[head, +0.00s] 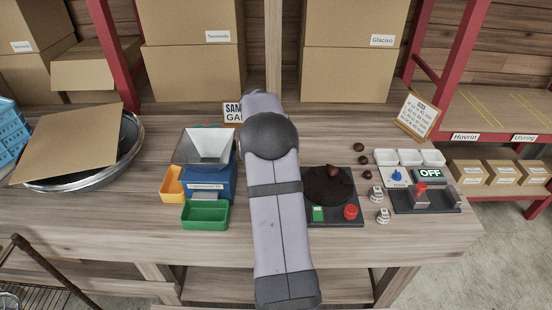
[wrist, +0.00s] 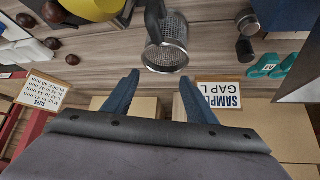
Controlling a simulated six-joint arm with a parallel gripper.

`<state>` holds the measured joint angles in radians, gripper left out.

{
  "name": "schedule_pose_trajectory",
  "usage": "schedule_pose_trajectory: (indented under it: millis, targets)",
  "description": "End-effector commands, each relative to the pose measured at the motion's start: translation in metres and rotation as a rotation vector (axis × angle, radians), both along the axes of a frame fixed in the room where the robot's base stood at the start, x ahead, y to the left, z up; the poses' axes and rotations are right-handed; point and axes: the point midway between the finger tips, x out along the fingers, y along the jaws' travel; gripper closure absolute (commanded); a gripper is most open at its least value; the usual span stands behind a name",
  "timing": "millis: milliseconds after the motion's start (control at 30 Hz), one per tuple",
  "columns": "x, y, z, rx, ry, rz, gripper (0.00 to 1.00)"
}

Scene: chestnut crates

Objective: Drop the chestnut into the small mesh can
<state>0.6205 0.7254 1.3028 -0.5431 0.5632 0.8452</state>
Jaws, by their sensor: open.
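In the wrist view, the small mesh can (wrist: 174,35) is a silvery perforated cup beyond my fingertips, with a dark bar along its left side. In the head view my arm covers the spot, and I do not see the can. Several brown chestnuts lie on the table; one chestnut (head: 360,147) is at the right in the head view, and a chestnut (wrist: 53,43) shows at the upper left in the wrist view. My gripper (wrist: 158,95) is open, its two blue fingers apart with nothing between them. The can is apart from the fingers. The head view hides my fingers.
A black device with a dark disc (head: 318,186) stands right of my arm, beside white trays (head: 410,157) and an OFF panel (head: 430,175). A blue box with a funnel (head: 207,150) and a green bin (head: 205,214) stand left. Signs (wrist: 220,94) stand near the fingers.

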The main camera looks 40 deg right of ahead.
Motion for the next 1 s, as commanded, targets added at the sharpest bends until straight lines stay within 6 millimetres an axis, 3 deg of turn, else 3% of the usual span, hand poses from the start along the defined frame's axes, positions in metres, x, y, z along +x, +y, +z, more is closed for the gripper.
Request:
schedule_pose_trajectory:
  millis: [333,1000]
  targets:
    - [-0.009,0.017,0.022,0.001,0.0,0.0,0.48]
    - [-0.01,0.022,0.028,-0.005,0.02,0.024,0.48]
